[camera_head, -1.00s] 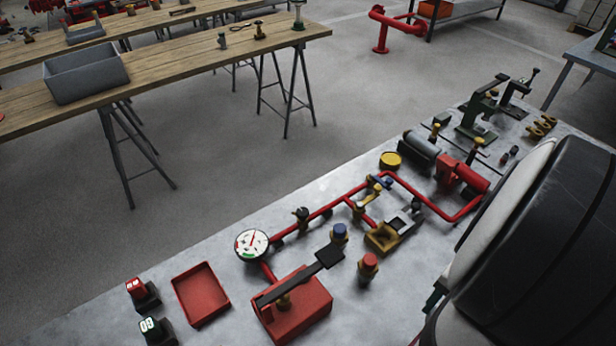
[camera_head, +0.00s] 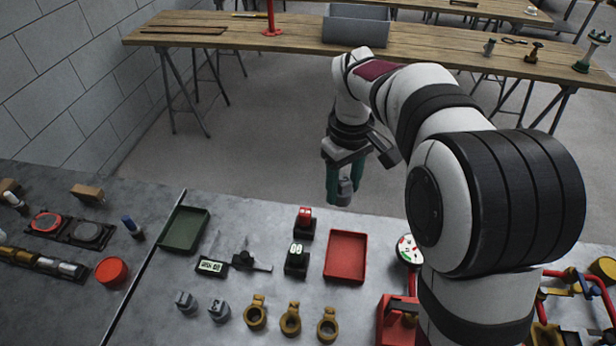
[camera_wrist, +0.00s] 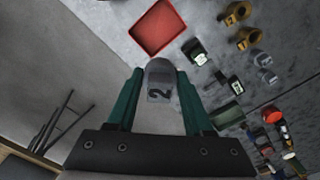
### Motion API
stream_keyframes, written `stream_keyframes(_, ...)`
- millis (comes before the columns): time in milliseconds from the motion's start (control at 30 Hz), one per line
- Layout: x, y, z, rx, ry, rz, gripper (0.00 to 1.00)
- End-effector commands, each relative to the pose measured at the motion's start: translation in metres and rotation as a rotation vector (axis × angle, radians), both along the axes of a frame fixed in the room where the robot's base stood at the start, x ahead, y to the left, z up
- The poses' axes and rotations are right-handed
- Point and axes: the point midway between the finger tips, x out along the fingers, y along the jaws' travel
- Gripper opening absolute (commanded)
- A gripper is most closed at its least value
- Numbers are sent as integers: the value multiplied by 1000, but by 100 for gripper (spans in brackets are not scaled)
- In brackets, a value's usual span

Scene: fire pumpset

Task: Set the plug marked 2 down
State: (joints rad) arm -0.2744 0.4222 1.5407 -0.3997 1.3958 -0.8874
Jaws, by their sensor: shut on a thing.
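The plug marked 2 (camera_wrist: 160,80) is grey, with a dark 2 on the face towards the wrist camera. My gripper (camera_wrist: 158,98) is shut on it, with a green finger on each side. In the head view, my gripper (camera_head: 344,178) points down near the bench's far edge, and the grey plug (camera_head: 344,192) shows low between the fingers. The plug looks clear of the bench top; its exact height is hard to tell. The fingers hide part of its sides.
A red tray (camera_head: 345,257) and a green tray (camera_head: 185,229) lie on the bench. Two grey pieces (camera_head: 185,301) and several brass fittings (camera_head: 290,318) stand near the front. A gauge (camera_head: 409,251) is to the right.

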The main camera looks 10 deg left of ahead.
Motion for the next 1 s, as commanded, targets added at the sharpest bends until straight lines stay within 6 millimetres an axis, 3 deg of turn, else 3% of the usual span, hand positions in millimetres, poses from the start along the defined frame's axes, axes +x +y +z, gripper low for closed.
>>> stream_keyframes(33,4,30,-16,0,5,145,0)
stream_keyframes(100,6,66,-38,0,6,342,0)
stream_keyframes(200,5,106,-65,1,4,564,0)
stream_keyframes(333,0,138,-86,3,1,743,0)
stream_keyframes(467,-4,157,-99,4,0,810,0)
stream_keyframes(800,-27,248,-156,4,-1,811,0)
stream_keyframes(1000,-31,262,-172,4,1,806,0)
